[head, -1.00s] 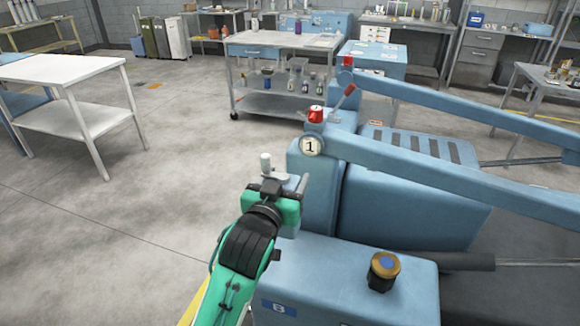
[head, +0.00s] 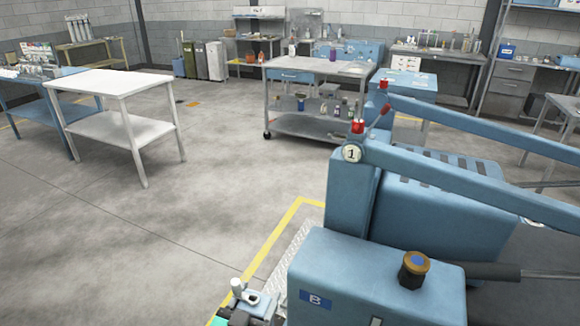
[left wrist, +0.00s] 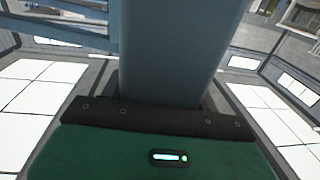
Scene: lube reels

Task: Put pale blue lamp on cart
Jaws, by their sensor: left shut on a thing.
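My left gripper (head: 250,305) is at the bottom edge of the head view, beside the blue machine, and only partly in frame. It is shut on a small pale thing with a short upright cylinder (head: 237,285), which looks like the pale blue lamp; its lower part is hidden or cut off. In the left wrist view a blue-grey column (left wrist: 170,50) rises close to the camera; I cannot tell whether it is part of the lamp. The grey wheeled cart (head: 310,67) stands far off, with several things on its top and shelf. My right gripper is not in view.
The blue machine (head: 375,270) with long arms and a black-and-gold knob (head: 414,268) fills the right side. A white table (head: 112,82) stands at left. Open grey floor lies between the table and the cart. Yellow lines mark the floor near the machine.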

